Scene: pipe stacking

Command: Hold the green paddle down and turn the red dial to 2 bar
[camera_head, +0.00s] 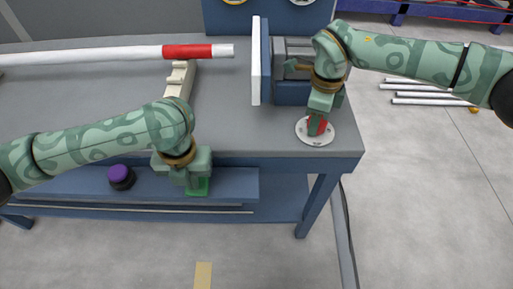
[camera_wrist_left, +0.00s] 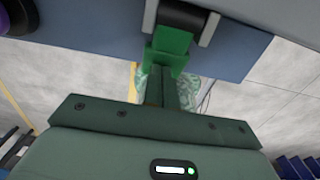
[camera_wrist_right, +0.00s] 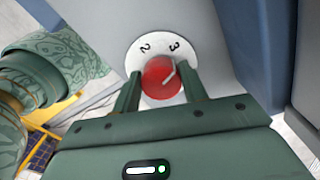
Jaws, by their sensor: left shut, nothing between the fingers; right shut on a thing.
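The red dial (camera_head: 321,125) sits on a round white plate at the bench's right front corner. In the right wrist view the dial (camera_wrist_right: 160,80) has a white mark pointing roughly toward the 3; the 2 is left of it. My right gripper (camera_wrist_right: 162,82) is shut on the dial from both sides.
A white pipe with a red band (camera_head: 187,51) lies on a cream rack (camera_head: 180,82). A white upright panel (camera_head: 257,60) stands behind the dial. Several pipes (camera_head: 430,95) lie on the floor at right.

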